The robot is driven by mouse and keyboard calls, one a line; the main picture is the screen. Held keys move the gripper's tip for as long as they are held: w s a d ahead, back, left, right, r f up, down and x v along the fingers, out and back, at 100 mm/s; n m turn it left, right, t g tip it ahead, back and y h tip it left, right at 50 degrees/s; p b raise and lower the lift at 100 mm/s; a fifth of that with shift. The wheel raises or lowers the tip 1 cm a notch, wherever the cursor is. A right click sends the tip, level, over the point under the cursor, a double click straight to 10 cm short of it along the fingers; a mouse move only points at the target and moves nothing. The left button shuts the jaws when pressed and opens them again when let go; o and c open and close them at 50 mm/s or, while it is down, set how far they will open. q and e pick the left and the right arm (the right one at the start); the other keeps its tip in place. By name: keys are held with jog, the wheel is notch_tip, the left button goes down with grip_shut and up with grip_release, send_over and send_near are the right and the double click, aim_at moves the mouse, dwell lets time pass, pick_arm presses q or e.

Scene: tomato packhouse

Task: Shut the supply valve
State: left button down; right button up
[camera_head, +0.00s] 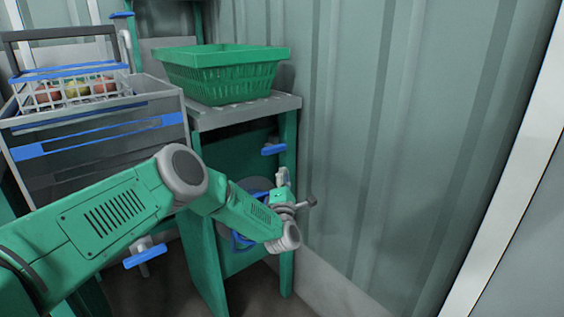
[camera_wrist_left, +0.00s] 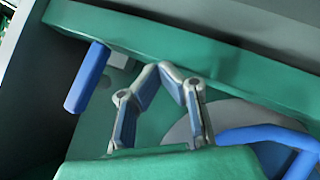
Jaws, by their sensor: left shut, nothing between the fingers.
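A short blue lever (camera_head: 273,149), which could be the supply valve's handle, sticks out from the green stand below its grey top. A blue bar-shaped handle, likely the same lever, shows left of the fingers in the left wrist view (camera_wrist_left: 88,77). A blue ring-shaped handwheel (camera_wrist_left: 275,145) stands before a grey disc; in the head view it is mostly hidden behind my arm (camera_head: 238,240). Which one is the supply valve I cannot tell. My left gripper (camera_head: 283,174) is shut and empty, just below the lever; its fingertips meet in the left wrist view (camera_wrist_left: 167,70), apart from the lever.
A green basket (camera_head: 222,75) stands on the grey-topped stand (camera_head: 245,112). Left of it is a grey crate (camera_head: 95,140) with a white wire basket of tomatoes (camera_head: 80,98). Another blue handle (camera_head: 145,256) is low at left. A corrugated wall (camera_head: 400,130) closes the right side.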

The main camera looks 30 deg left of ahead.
pick_arm(q)
jog(key=s+d+f+p, duration=0.1)
jog(key=s+d+f, duration=0.2)
jog(key=d+f, duration=0.3)
